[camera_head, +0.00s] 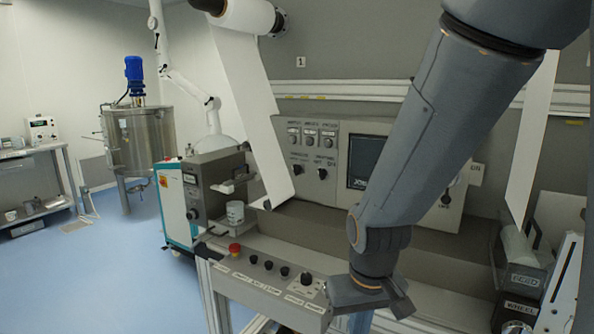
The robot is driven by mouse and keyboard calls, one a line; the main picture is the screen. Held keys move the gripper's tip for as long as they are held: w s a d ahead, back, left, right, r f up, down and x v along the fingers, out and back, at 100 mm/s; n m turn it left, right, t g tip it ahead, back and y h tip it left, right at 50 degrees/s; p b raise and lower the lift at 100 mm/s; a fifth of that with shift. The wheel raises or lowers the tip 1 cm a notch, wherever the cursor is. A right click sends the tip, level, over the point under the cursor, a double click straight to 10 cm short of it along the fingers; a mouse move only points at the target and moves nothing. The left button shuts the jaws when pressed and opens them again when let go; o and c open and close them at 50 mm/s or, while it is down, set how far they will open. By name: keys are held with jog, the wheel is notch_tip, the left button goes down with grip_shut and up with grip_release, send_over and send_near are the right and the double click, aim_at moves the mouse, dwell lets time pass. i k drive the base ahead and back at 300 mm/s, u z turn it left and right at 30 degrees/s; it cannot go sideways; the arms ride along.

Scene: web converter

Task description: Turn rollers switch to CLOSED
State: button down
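A sloped grey control console (262,284) stands in front of the machine at the lower middle. It carries a red mushroom button (234,249), several small black knobs (268,265) in a row, and a larger black rotary knob (306,279) at the right end. Small labels lie below them, too small to read, so I cannot tell which one is the rollers switch or its position. My gripper (370,296) is just right of the larger knob, apart from it in the picture. Its fingers are not clearly visible, and my arm hides part of the machine behind.
White web material (250,105) hangs from a roller above. Labelled dark boxes (522,280) stand at right. Blue floor is free at left.

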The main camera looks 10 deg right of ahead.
aim_at(297, 169)
jog(key=u, duration=0.05)
jog(key=k, duration=0.55)
jog(key=u, duration=0.5)
jog(key=i, duration=1.15)
jog(key=z, duration=0.55)
